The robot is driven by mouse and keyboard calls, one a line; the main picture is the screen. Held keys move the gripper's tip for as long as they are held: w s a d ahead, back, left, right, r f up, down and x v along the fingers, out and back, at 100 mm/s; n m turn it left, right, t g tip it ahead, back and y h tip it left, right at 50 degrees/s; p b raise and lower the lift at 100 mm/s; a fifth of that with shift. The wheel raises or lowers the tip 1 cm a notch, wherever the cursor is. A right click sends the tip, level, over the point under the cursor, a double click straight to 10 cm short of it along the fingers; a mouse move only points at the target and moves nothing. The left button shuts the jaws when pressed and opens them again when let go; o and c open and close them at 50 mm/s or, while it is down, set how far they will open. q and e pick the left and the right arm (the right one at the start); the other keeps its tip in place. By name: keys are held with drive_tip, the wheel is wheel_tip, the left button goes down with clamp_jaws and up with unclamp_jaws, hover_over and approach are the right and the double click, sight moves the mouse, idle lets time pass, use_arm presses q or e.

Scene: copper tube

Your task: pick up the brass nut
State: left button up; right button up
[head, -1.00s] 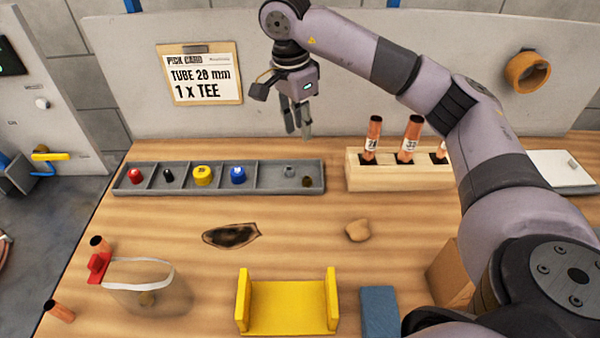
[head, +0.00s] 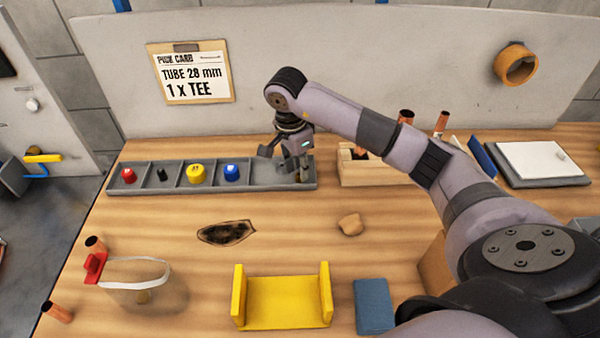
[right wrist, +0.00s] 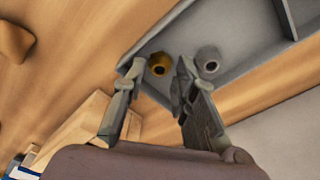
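The brass nut (right wrist: 160,64) shows in the right wrist view as a small golden ring in the last compartment of the grey tray (right wrist: 240,30). A grey nut (right wrist: 208,60) lies beside it in the same compartment. My right gripper (right wrist: 155,80) is open, with one finger on each side of the brass nut in that view; I cannot tell if they touch it. The grey nut is outside the fingers, past the right one. In the head view my right gripper (head: 301,176) is at the right end of the tray and hides most of that compartment. My left gripper is not in view.
The tray's other compartments hold a red (head: 128,175), a black (head: 162,174), a yellow (head: 196,173) and a blue piece (head: 232,172). A wooden block with copper tubes (head: 375,172) stands close to the right. A yellow cradle (head: 283,300) is at the front.

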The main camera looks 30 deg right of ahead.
drive_tip(key=shift+d+f, duration=0.15)
drive_tip(key=shift+f, duration=0.75)
clamp_jaws()
drive_tip(key=shift+r, duration=0.15)
